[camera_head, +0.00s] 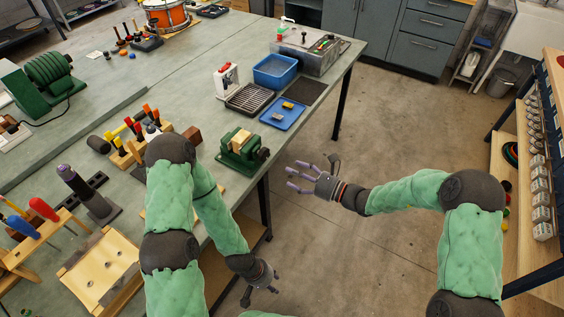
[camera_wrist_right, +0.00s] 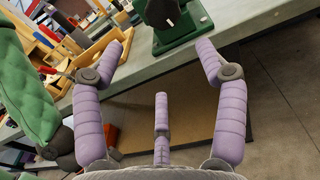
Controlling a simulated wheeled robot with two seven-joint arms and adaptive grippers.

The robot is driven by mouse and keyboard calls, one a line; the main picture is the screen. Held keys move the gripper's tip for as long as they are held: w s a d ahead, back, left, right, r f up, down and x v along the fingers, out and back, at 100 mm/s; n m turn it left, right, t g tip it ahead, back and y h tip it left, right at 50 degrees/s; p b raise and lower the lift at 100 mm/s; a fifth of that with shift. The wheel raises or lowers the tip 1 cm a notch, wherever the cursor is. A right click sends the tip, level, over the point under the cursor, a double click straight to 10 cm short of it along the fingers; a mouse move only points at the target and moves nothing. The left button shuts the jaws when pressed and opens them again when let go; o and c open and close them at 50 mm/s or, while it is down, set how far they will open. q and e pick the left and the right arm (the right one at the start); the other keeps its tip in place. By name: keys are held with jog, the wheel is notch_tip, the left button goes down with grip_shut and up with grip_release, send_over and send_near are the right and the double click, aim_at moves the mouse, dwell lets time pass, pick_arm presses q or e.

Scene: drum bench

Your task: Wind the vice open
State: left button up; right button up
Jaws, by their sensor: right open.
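The green vice (camera_head: 236,158) sits at the bench's right edge in the head view. Pale wooden pieces (camera_head: 241,137) show at its top, and a dark round part (camera_head: 262,154) is on its right side. Its green base (camera_wrist_right: 184,27) also shows at the top of the right wrist view. My right gripper (camera_head: 296,177) is open and empty, right of the vice and apart from it, beyond the bench edge. Its spread purple fingers (camera_wrist_right: 162,60) show in the wrist view. My left gripper (camera_head: 262,291) hangs low beside the bench; its fingers are small and dark.
A blue tray (camera_head: 283,115), a blue bin (camera_head: 275,71) and a ribbed dark tray (camera_head: 249,99) lie behind the vice on the bench. Wooden tool racks (camera_head: 128,155) stand to its left. The floor (camera_head: 350,240) right of the bench is clear.

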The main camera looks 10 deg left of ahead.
aim_at(266, 155)
jog(key=shift+m, duration=0.3)
jog(key=b+x, duration=0.1)
jog(key=x, duration=0.5)
jog(key=w+r+b+x, duration=0.1)
jog(key=x, duration=0.2)
jog(key=shift+b, duration=0.35)
jog(key=shift+w+a+r, duration=0.15)
jog(key=shift+w+a, duration=0.15)
jog(key=shift+a, duration=0.3)
jog(key=shift+c, duration=0.3)
jog(key=c, duration=1.1)
